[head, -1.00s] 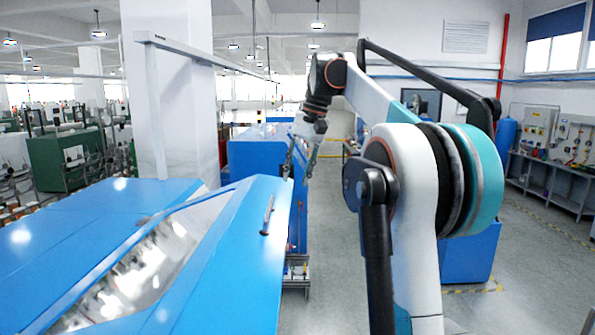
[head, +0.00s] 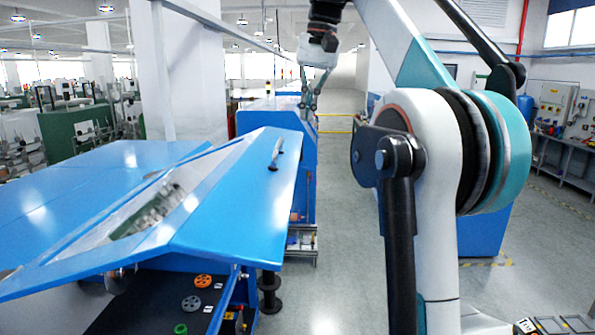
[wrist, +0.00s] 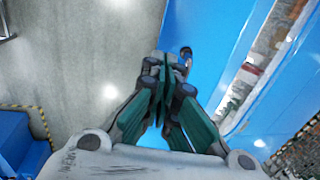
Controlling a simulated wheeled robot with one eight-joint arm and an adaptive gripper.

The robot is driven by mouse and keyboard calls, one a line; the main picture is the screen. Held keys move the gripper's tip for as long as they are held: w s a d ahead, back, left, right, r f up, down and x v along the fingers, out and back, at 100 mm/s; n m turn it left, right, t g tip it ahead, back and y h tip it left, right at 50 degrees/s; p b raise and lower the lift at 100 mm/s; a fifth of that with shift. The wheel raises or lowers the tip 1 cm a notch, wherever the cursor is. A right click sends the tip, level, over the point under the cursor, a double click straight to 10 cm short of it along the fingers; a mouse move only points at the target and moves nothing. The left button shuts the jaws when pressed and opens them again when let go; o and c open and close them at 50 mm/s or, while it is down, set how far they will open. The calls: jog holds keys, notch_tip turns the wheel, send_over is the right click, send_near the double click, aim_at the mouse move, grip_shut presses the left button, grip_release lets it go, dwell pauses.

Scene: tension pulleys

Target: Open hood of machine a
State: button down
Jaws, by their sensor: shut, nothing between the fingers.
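The blue hood (head: 245,205) with a long clear window covers the machine at the left of the head view. Its near edge stands above the dark machine bed (head: 150,305), with a gap below it. In the wrist view, my gripper's fingers (wrist: 165,72) are together and empty. The handle (wrist: 186,52) shows close to their tips there, over the blue hood (wrist: 205,25).
Orange and grey pulleys (head: 203,281) show below the hood's near edge. Another blue machine (head: 285,130) stands behind, and a white column (head: 185,80) behind the hood. Open grey floor (head: 345,220) lies right of the machine. A workbench (head: 560,155) stands along the right wall.

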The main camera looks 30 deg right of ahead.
aim_at(295, 176)
jog(key=f, duration=0.4)
jog(key=w+a+f, duration=0.1)
jog(key=f, duration=0.3)
jog(key=a+f, duration=0.1)
jog(key=f, duration=0.4)
jog(key=shift+w, duration=0.2)
jog(key=shift+d, duration=0.1)
notch_tip(295, 176, down, 18)
jog(key=s+d+t+y+b, duration=0.1)
jog(key=d+t+y+b, duration=0.1)
jog(key=b, duration=0.8)
jog(key=shift+s+d+f+y, duration=0.15)
jog(key=shift+s+d+y, duration=0.05)
jog(key=shift+s+y, duration=0.2)
